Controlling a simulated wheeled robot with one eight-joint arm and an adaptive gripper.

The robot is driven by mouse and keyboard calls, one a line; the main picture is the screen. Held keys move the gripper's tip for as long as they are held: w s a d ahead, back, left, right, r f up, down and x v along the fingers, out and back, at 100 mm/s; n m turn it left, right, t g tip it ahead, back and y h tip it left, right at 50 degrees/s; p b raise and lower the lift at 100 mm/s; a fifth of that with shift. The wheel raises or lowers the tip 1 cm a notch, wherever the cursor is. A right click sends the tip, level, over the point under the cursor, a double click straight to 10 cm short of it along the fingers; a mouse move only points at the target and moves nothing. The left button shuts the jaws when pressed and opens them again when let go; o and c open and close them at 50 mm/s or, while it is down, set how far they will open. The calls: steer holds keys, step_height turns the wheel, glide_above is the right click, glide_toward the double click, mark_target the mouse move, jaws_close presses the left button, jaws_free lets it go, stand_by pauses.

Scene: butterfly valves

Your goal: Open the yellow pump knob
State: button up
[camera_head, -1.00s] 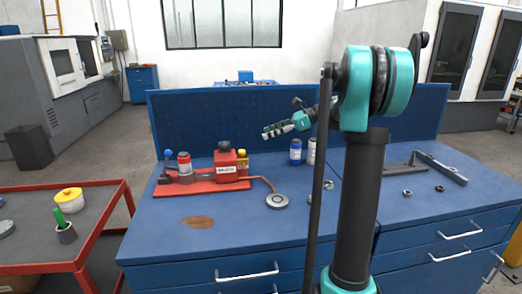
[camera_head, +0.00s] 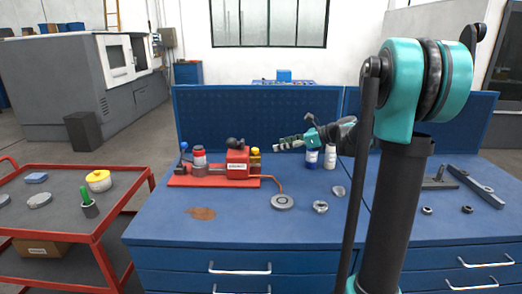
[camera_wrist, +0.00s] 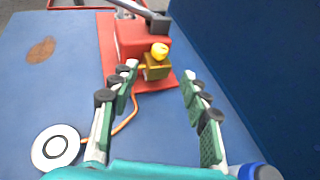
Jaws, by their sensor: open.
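The yellow knob (camera_wrist: 159,51) sits on a small brass-coloured valve at the end of the red pump (camera_wrist: 120,45). In the head view the pump (camera_head: 238,162) stands on the blue bench, with the yellow knob (camera_head: 255,151) at its right end. My gripper (camera_wrist: 160,83) is open and empty in the wrist view. The knob shows between and beyond its fingertips, apart from them. In the head view my gripper (camera_head: 288,142) is right of the knob, pointing left towards it.
An orange hose runs from the pump to a round grey disc (camera_head: 283,201). A blue-labelled bottle (camera_head: 312,158) and a white bottle (camera_head: 330,157) stand beneath my arm. A blue back panel (camera_wrist: 240,60) rises close behind. A red cart (camera_head: 60,215) stands left.

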mark_target(255, 150)
steer(key=x, duration=1)
steer(key=shift+w+a, duration=0.1)
steer(key=shift+a, duration=0.15)
steer(key=shift+c, duration=0.4)
jaws_close()
steer(key=shift+w, duration=0.1)
steer(key=shift+w+d+n+g+y, duration=0.15)
steer(key=shift+w+n+g, duration=0.1)
steer(key=shift+n+g, duration=1.05)
steer(key=shift+w+a+n+g+y, duration=0.1)
steer(key=shift+w+n+g+y, duration=0.1)
steer(key=shift+n+g, duration=1.1)
steer(key=shift+w+d+n+g+y, duration=0.15)
steer(key=shift+w+n+g, duration=0.1)
steer(key=shift+n+g, duration=1)
steer(key=shift+g, duration=0.45)
steer(key=shift+o, duration=0.4)
jaws_free()
steer(key=shift+a, duration=0.1)
